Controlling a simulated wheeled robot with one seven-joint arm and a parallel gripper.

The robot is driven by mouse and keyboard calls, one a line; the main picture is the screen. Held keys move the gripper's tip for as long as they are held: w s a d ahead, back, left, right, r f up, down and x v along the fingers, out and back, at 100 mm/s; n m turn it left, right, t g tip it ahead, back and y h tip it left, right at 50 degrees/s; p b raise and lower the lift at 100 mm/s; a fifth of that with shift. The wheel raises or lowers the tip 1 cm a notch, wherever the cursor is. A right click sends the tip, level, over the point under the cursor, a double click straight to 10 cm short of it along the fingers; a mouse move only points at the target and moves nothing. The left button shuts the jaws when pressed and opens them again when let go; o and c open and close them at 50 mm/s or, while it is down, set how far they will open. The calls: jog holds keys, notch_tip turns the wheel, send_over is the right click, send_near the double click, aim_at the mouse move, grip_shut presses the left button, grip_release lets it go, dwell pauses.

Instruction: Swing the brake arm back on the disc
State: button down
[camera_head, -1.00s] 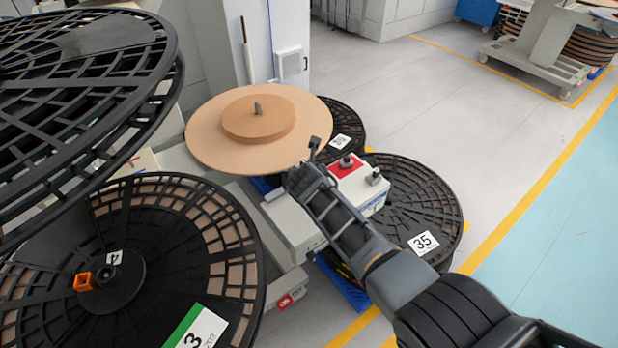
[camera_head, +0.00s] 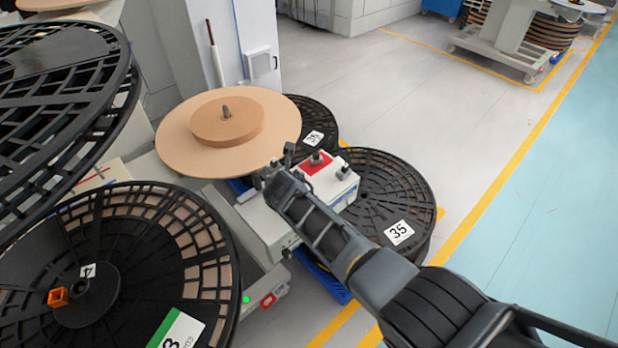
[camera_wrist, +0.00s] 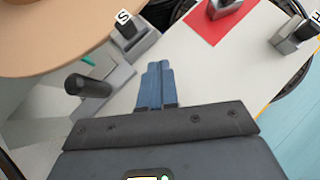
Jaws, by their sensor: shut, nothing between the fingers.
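The tan disc (camera_head: 175,138) lies flat on the station, with a smaller tan roll on top; its edge also shows in the wrist view (camera_wrist: 50,45). Beside the disc's near right edge, a small dark upright piece shows in the head view (camera_head: 289,153). In the wrist view, a black cylindrical handle (camera_wrist: 92,87) on a grey bar stands near the disc, possibly the brake arm. I cannot tell whether the bar touches the disc. My gripper (camera_wrist: 155,85) is shut and empty over the white housing, right of the handle and apart from it.
Large slatted reels (camera_head: 215,250) stand left. Open floor is right.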

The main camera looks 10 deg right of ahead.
jog(key=shift+s+d+r, duration=0.25)
jog(key=shift+s+d, duration=0.15)
jog(key=shift+s, duration=0.2)
jog(key=shift+s+d+r+p, duration=0.2)
jog(key=shift+s+r+p, duration=0.3)
jog(key=shift+p, duration=0.25)
jog(key=s+d+r+p, duration=0.2)
jog(key=s+d+r, duration=0.1)
jog(key=s+r, duration=0.1)
jog(key=shift+s+d+r, duration=0.2)
jog(key=shift+s+r, duration=0.15)
jog(key=shift+r, duration=0.25)
jog(key=shift+s, duration=0.1)
